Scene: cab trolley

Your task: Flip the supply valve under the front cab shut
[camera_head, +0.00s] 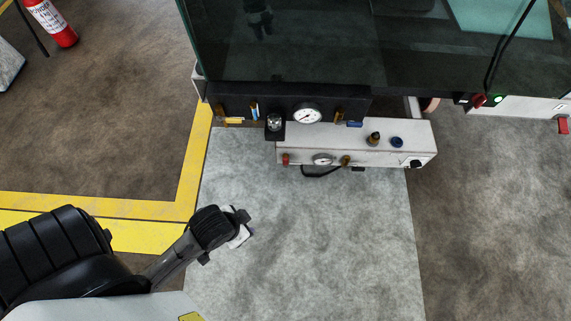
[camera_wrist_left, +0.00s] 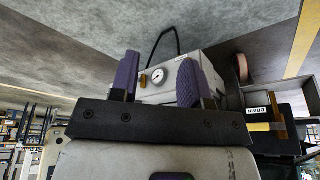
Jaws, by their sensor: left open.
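Under the front edge of the dark glass cab, a black panel (camera_head: 272,101) carries a round gauge (camera_head: 307,115), a valve with a yellow lever (camera_head: 234,121) at the left and one with a blue lever (camera_head: 354,124) at the right. Their labels are unreadable here, so I cannot tell which is the supply valve. My left gripper (camera_head: 243,237) is below and in front of the panel, apart from it and empty. In the left wrist view its two purple fingers (camera_wrist_left: 160,82) are spread. A label reading DRAIN (camera_wrist_left: 257,110) shows at the right there. My right gripper is not in view.
A white box (camera_head: 380,155) with a small gauge and several knobs sits below the panel. A red knob (camera_head: 479,101) and lit green button (camera_head: 498,99) are further right. A red extinguisher (camera_head: 52,22) stands far left. The grey floor mat (camera_head: 310,245) is clear.

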